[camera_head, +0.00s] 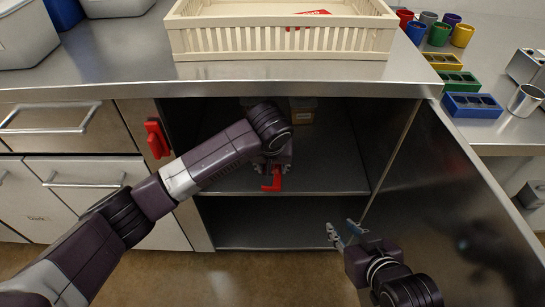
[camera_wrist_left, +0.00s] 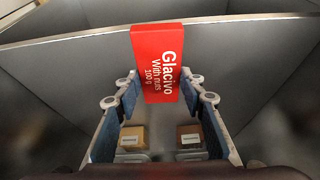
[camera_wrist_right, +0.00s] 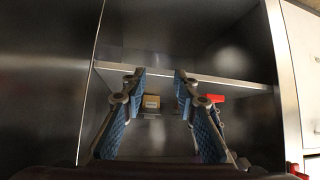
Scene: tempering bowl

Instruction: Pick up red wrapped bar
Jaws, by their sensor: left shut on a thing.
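The red wrapped bar (camera_wrist_left: 158,60), lettered "Glacivo With nuts 100 g", is between the fingers of my left gripper (camera_wrist_left: 160,90) in the left wrist view. The fingers are shut on it. In the head view my left gripper (camera_head: 272,172) is inside the open cabinet above its shelf, and the bar (camera_head: 273,184) shows partly at its tip. The bar also shows red in the right wrist view (camera_wrist_right: 213,98). My right gripper (camera_head: 343,233) is open and empty in front of the cabinet, beside the open door; its spread fingers show in the right wrist view (camera_wrist_right: 160,78).
Labelled boxes (camera_wrist_left: 132,138) stand deeper in the cabinet. The shelf (camera_head: 335,178) and side walls surround my left gripper. The cabinet door (camera_head: 455,190) stands open on the right. A cream crate (camera_head: 280,40) sits on the counter above, with red items inside. Coloured cups and trays stand right.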

